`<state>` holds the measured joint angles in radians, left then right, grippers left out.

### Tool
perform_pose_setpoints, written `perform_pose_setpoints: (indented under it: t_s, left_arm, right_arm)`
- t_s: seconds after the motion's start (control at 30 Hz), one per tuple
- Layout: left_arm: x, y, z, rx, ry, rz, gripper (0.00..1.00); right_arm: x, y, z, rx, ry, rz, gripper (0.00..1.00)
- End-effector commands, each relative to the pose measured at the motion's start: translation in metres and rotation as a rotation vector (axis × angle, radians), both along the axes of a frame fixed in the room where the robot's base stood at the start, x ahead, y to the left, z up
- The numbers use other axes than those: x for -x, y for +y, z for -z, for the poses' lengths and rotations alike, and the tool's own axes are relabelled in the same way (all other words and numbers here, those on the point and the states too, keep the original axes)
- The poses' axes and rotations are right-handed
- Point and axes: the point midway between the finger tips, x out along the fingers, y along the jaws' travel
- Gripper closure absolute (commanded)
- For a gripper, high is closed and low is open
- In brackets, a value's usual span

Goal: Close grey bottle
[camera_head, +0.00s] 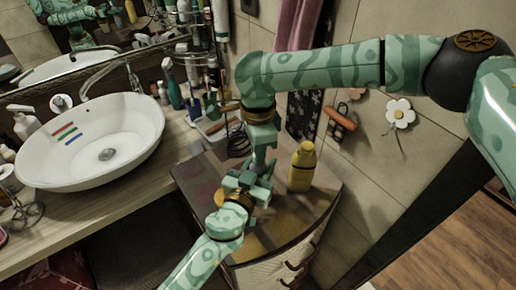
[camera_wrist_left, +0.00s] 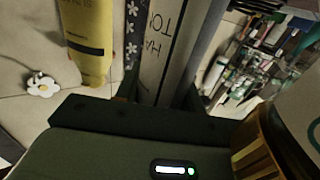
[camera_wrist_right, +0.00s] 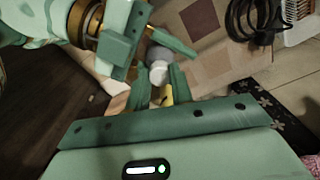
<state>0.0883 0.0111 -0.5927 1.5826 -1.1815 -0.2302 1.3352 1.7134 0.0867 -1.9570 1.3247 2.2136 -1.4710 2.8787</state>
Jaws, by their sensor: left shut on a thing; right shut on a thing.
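The grey bottle is mostly hidden in the head view, where my two grippers meet over the wooden cabinet top. In the left wrist view its pale side with dark lettering (camera_wrist_left: 160,50) stands between the fingers of my left gripper (camera_head: 262,183), which is shut on it. My right gripper (camera_head: 262,163) comes down from above, very close to the left one. In the right wrist view its fingertips (camera_wrist_right: 159,88) close on a small whitish cap (camera_wrist_right: 158,74), with a grey rounded part (camera_wrist_right: 159,55) just beyond. Whether cap and bottle touch is unclear.
A yellow bottle (camera_head: 302,168) stands on the cabinet top (camera_head: 285,232), just right of my grippers. A white basin (camera_head: 100,150) is at left. A tray (camera_head: 212,127) with small items and a coiled black cable (camera_head: 238,140) lie behind. The cabinet front is clear.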

Motion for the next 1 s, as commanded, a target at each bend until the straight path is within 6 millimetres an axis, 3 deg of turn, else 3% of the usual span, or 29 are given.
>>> perform_pose_setpoints:
  t_s: [0.03,0.1,0.23,0.63,0.67,0.7,1.0]
  left_arm:
    - [0.0002,-0.0004,0.0002,0.000,0.001,0.001,1.00]
    - [0.0002,-0.0005,0.0002,0.000,0.001,0.001,1.00]
    - [-0.0002,-0.0003,0.0003,0.000,0.001,0.000,1.00]
    - [-0.0004,0.0003,0.0001,0.001,0.000,-0.001,1.00]
    - [-0.0004,0.0003,0.0001,0.001,0.000,-0.001,1.00]
    - [-0.0004,0.0002,0.0001,0.001,0.000,-0.001,1.00]
    - [-0.0001,0.0000,0.0001,0.000,0.000,0.000,1.00]
  right_arm:
    - [0.0004,0.0021,-0.0029,0.009,-0.007,0.146,0.98]
    - [0.0063,0.0054,-0.0001,0.012,0.010,0.260,0.98]
    - [0.0050,0.0037,0.0009,0.010,0.008,0.397,0.98]
    - [0.0006,0.0007,0.0001,0.002,0.000,0.464,0.99]
    - [0.0006,0.0006,0.0001,0.002,0.000,0.464,0.70]
    - [0.0005,0.0005,0.0000,0.002,0.000,0.464,0.59]
    - [-0.0005,0.0002,-0.0011,0.001,-0.002,0.463,0.56]
